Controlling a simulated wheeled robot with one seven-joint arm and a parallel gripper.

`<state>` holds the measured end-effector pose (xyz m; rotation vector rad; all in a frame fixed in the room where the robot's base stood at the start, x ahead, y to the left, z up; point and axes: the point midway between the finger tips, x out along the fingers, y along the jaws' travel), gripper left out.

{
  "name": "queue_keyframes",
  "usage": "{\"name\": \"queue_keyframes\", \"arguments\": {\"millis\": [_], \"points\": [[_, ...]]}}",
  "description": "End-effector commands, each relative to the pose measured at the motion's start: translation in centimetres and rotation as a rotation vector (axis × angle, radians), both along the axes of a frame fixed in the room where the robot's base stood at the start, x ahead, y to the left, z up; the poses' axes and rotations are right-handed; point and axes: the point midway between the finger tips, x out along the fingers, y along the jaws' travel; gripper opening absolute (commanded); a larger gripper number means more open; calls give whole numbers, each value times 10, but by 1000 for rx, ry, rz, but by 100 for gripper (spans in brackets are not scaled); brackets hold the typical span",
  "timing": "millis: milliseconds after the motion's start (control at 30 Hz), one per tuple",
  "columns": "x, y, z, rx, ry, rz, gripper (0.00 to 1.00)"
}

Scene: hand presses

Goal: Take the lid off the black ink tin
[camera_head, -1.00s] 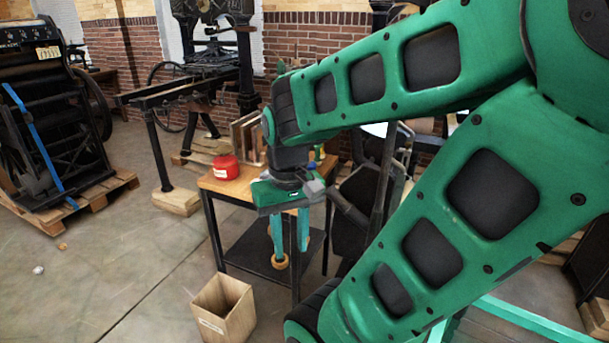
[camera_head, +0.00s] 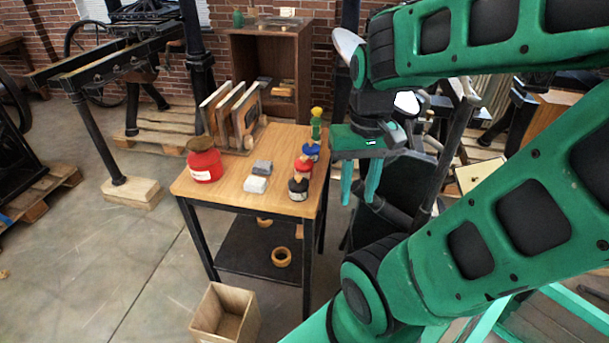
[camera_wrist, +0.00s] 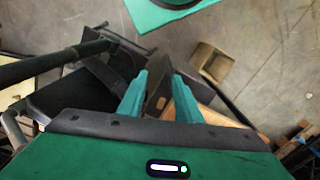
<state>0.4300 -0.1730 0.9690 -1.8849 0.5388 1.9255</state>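The black ink tin (camera_head: 298,188) stands upright near the front right corner of the wooden table (camera_head: 225,194). It has a pale label, and something small and light brown shows at its top; I cannot tell its lid clearly. My gripper (camera_head: 359,182) hangs right of the table edge, fingers pointing down, apart from the tin. Its two teal fingers also show in the wrist view (camera_wrist: 160,85), spread with nothing between them. The black tin is not visible in the wrist view.
Behind the black tin stand a small red tin (camera_head: 303,168), a blue tin (camera_head: 311,151) and a green one (camera_head: 316,128). A wooden bin (camera_head: 225,314) stands on the floor.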

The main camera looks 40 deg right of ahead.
Motion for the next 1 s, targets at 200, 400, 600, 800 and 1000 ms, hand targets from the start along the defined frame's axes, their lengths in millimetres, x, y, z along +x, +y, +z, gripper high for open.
{"name": "queue_keyframes", "arguments": {"millis": [200,400,600,800,1000], "points": [[0,0,0,0,0,0,31],[-4,-2,7,8,-18,77,50],[37,-9,15,45,-40,460,50],[93,-8,21,73,-85,1000,50],[147,-5,23,76,-128,1532,50]]}}
